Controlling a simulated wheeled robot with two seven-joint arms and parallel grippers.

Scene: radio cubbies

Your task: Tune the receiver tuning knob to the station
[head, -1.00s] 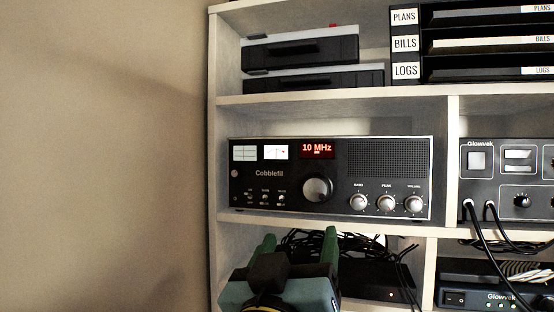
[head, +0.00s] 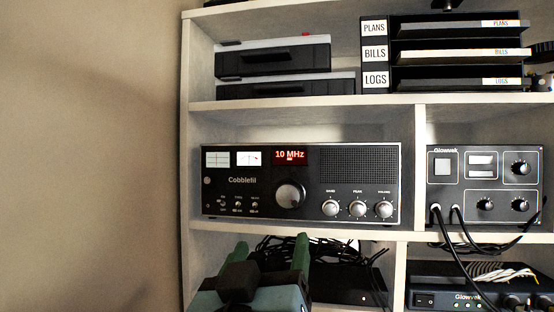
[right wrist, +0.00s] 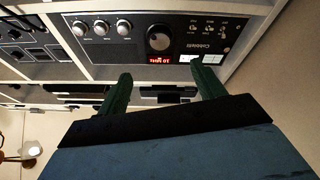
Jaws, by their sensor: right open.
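The black Cobblefil receiver (head: 300,185) sits in the middle-left cubby. Its large silver tuning knob (head: 290,195) is right of centre-left on the front, below a red display (head: 290,155) reading 10 MHz. In the right wrist view the receiver is upside down, with the knob (right wrist: 158,39) at the top middle. My right gripper (head: 271,250) is open and empty, below the receiver in front of the lower cubby. Its two green fingers (right wrist: 160,85) point toward the receiver and are apart from the knob. My left gripper is not in view.
Three smaller knobs (head: 357,208) sit on the receiver's right. A Glowvek unit (head: 484,185) with hanging black cables is in the right cubby. The shelf board (head: 300,230) lies just above my right gripper. Black cables and a dark box (head: 345,285) fill the lower cubby.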

